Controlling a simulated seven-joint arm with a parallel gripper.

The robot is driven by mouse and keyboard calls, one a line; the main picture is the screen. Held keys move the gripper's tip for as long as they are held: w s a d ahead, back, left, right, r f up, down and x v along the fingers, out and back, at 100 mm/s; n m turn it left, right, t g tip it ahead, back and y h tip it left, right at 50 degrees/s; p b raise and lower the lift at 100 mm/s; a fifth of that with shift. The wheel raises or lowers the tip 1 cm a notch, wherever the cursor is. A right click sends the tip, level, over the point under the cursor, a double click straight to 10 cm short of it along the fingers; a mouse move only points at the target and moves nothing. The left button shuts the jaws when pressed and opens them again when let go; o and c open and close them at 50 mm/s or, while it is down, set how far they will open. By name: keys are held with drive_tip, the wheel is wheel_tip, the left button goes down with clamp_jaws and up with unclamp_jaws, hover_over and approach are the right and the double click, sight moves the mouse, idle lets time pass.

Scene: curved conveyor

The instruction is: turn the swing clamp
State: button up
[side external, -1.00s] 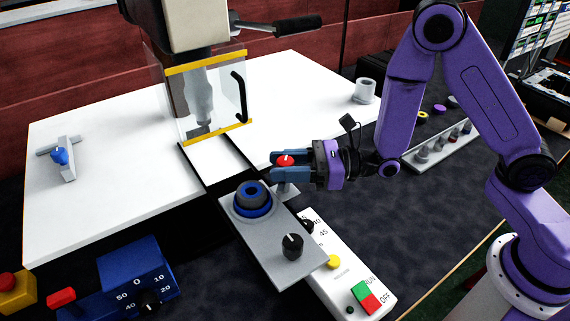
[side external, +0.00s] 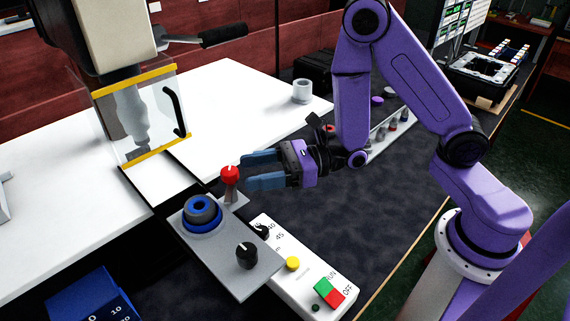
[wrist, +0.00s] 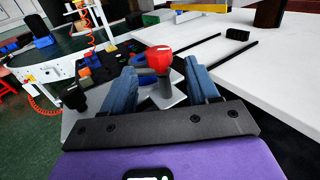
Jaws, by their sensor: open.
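The swing clamp, with a red top (side external: 230,175) on a grey post, stands at the back corner of a grey plate (side external: 228,262). In the wrist view its red top (wrist: 160,58) shows just beyond my fingertips, between them, with the grey post below it. My gripper (side external: 249,170) is open and empty to the right of the clamp, its two blue fingers pointing left toward it. The fingertips look close to the red top but not around it; whether they touch is hard to tell.
A blue and grey ring part (side external: 202,213) and a black knob (side external: 247,255) are on the plate. A white control panel (side external: 300,270) with buttons lies to the right. A clear guarded press (side external: 135,120) stands behind. A grey cup (side external: 302,91) sits on the white table.

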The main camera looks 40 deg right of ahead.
drive_tip(key=v, duration=0.6)
drive_tip(key=shift+s+d, duration=0.15)
drive_tip(key=shift+d, duration=0.1)
idle(0.5)
drive_tip(key=n+g+y, duration=0.3)
drive_tip(key=n+g, duration=0.3)
drive_tip(key=g, duration=0.3)
approach(236, 168)
drive_tip(key=a, duration=1.1)
drive_tip(key=shift+w+a+f, duration=0.1)
drive_tip(key=shift+w+a, duration=0.1)
drive_tip(key=shift+w, duration=0.05)
drive_tip(key=c, duration=0.9)
